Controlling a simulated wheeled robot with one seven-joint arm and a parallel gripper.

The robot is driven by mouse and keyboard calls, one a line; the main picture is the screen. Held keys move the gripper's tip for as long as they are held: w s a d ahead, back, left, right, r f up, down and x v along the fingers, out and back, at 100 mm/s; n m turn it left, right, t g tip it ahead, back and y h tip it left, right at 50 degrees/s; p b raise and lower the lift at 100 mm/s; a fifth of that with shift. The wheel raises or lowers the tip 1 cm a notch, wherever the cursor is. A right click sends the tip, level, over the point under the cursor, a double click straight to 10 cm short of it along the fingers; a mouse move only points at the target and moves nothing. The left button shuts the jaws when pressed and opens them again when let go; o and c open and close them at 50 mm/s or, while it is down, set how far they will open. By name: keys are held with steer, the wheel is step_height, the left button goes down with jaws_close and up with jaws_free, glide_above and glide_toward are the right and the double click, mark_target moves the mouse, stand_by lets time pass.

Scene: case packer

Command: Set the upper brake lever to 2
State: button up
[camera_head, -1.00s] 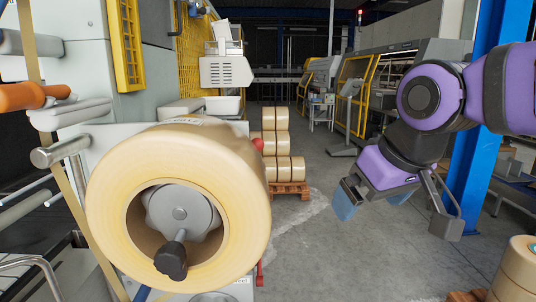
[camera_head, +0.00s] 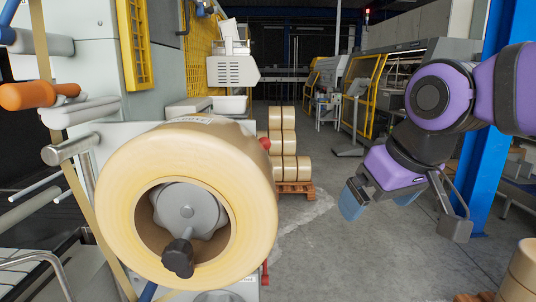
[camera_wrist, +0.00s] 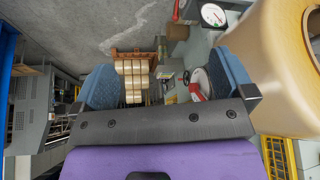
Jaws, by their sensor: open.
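A red ball knob (camera_head: 265,144), which looks like the end of the upper brake lever, shows just past the right edge of a large tan tape roll (camera_head: 112,205). The roll hides the rest of that lever and any scale numbers. A second red lever (camera_head: 265,272) shows low, below the roll's right side. In the wrist view, a round white gauge (camera_wrist: 213,14) is at the top right, with a red part (camera_wrist: 178,10) beside it. My gripper (camera_head: 355,198) hangs to the right of the roll, well apart from both levers. Its blue pads are apart and empty in the wrist view (camera_wrist: 165,82).
The roll sits on a grey hub with a black knob (camera_head: 178,258). An orange roller (camera_head: 38,95) is at left. Stacked tape rolls (camera_head: 283,145) stand on a pallet behind. A blue post (camera_head: 490,130) rises at right. Open floor (camera_head: 330,255) lies between roll and gripper.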

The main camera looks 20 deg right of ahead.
steer(key=c, duration=0.6)
steer(key=shift+w+a+f+g, duration=0.1)
steer(key=shift+w+a+g, duration=0.15)
steer(key=shift+w+g, duration=0.05)
steer(key=shift+c, duration=0.9)
steer(key=w+a+m+g+y, duration=0.4)
steer(key=w+m+g+y, duration=0.15)
steer(key=w+y, duration=0.5)
steer(key=w+d+r+m+t+y, duration=0.1)
steer(key=w+d+m+t+y, duration=0.1)
steer(key=w+d+y, duration=0.3)
steer(key=w+d+r+m+t+y, duration=0.2)
steer(key=w+d, duration=0.1)
steer(key=w, duration=0.5)
steer(key=w+a, duration=0.1)
steer(key=a, duration=1)
steer(key=shift+w+f, duration=0.15)
steer(key=shift+f, duration=0.05)
steer(key=shift+d, duration=0.1)
jaws_close()
